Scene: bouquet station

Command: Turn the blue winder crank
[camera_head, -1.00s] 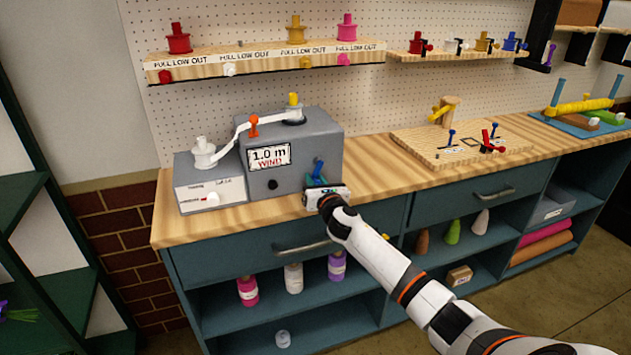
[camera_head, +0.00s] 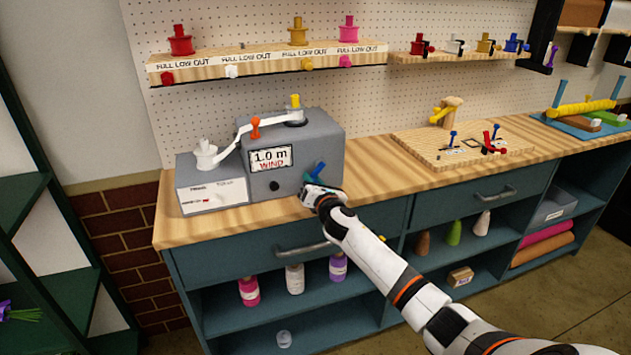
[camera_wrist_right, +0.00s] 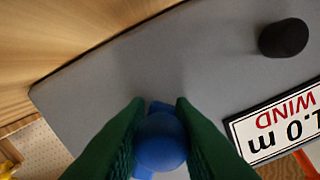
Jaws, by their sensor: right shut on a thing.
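The grey winder box (camera_head: 328,140) stands on the bench with a sign reading "1.0 m WIND". Its blue crank (camera_head: 318,171) is on the front face at the right, partly hidden by my right gripper (camera_head: 312,188). In the right wrist view, the round blue crank knob (camera_wrist_right: 160,143) sits between the two green fingers of my right gripper (camera_wrist_right: 160,150), which are shut on it. The grey front face (camera_wrist_right: 150,75) lies just beyond. My left gripper is not in view.
A black knob (camera_head: 274,186) is on the winder's front. A pegged wooden board (camera_head: 410,146) lies to the right. Bare bench top lies between.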

